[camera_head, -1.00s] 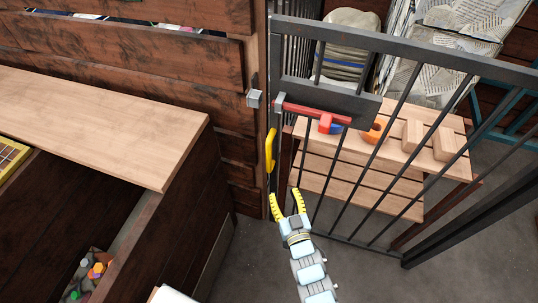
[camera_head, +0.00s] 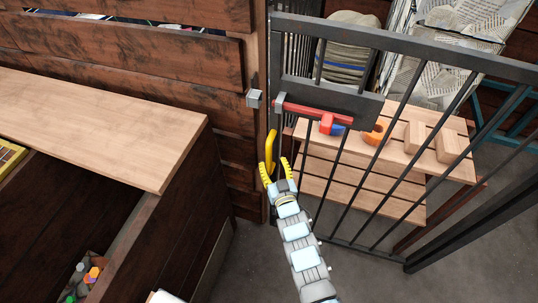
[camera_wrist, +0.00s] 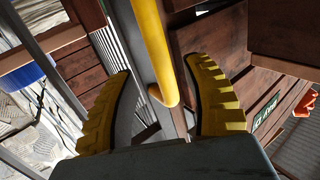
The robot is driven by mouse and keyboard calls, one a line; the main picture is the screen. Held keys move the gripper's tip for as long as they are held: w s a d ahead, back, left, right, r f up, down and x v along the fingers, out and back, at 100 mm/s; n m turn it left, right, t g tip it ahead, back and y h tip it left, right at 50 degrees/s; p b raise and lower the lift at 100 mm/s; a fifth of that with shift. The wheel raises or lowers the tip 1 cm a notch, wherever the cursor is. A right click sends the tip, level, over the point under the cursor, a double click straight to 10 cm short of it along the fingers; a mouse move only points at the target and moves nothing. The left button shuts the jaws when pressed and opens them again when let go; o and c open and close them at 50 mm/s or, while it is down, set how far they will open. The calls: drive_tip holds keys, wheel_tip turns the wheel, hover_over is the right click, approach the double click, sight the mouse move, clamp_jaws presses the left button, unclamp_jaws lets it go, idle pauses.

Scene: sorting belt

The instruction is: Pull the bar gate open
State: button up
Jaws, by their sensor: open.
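The bar gate (camera_head: 400,115) is dark grey metal with vertical bars, and looks shut against the wooden post at its left. A red sliding bolt (camera_head: 312,111) lies across its plate, with its left end near a small grey bracket (camera_head: 254,98) on the post. A yellow handle (camera_head: 271,146) hangs upright at the gate's left edge. My gripper (camera_head: 274,170) is open at the handle's lower end. In the wrist view the handle (camera_wrist: 153,45) runs down between the two yellow fingers (camera_wrist: 160,100), with a gap on both sides.
Behind the gate stands a slatted wooden table (camera_head: 350,185) with wooden blocks (camera_head: 430,138) and an orange piece (camera_head: 376,134). A wooden counter (camera_head: 100,120) is at the left, with an open bin of coloured items (camera_head: 88,278) below. Grey floor lies in front of the gate.

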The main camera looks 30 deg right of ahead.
sight(270, 156)
drive_tip(key=shift+b+x, duration=0.4)
drive_tip(key=shift+x, duration=1.85)
drive_tip(key=shift+r, duration=0.15)
clamp_jaws()
